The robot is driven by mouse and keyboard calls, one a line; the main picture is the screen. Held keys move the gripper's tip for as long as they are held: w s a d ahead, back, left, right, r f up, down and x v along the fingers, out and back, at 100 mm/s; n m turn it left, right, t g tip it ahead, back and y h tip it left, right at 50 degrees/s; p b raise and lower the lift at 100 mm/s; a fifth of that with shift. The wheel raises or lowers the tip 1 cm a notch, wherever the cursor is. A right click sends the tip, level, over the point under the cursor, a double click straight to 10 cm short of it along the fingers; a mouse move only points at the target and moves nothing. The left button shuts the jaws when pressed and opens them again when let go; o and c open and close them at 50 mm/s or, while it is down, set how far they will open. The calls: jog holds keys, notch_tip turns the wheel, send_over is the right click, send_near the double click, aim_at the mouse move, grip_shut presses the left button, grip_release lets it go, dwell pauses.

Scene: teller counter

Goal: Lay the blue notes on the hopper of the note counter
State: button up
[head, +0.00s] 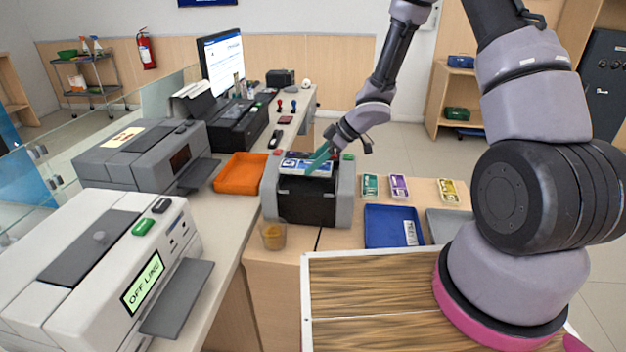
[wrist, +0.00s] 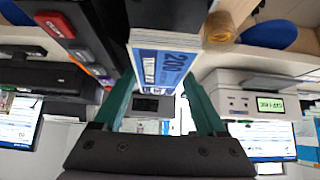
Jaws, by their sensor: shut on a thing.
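The blue notes (wrist: 160,65) are a banded bundle held between the teal fingers of my gripper (wrist: 158,100). In the head view, the blue notes (head: 296,167) show at the top of the note counter (head: 308,202), a grey and black machine on the wooden counter. My gripper (head: 318,158) is shut on the bundle from above and to the right. The bundle is over the hopper area, close to the machine's top. I cannot tell whether it touches the hopper. The gripper partly hides the notes in the head view.
Green (head: 370,186), purple (head: 399,187) and yellow (head: 448,192) note bundles lie to the right. A blue tray (head: 385,228) is in front of them. An orange tray (head: 240,172) is left of the counter, and an amber tub (head: 273,236) stands at its front left.

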aim_at(306, 185)
jog(key=shift+f, duration=2.65)
jog(key=shift+f, duration=0.2)
jog(key=o, duration=1.4)
jog(key=shift+o, duration=0.2)
jog(key=shift+r, duration=0.1)
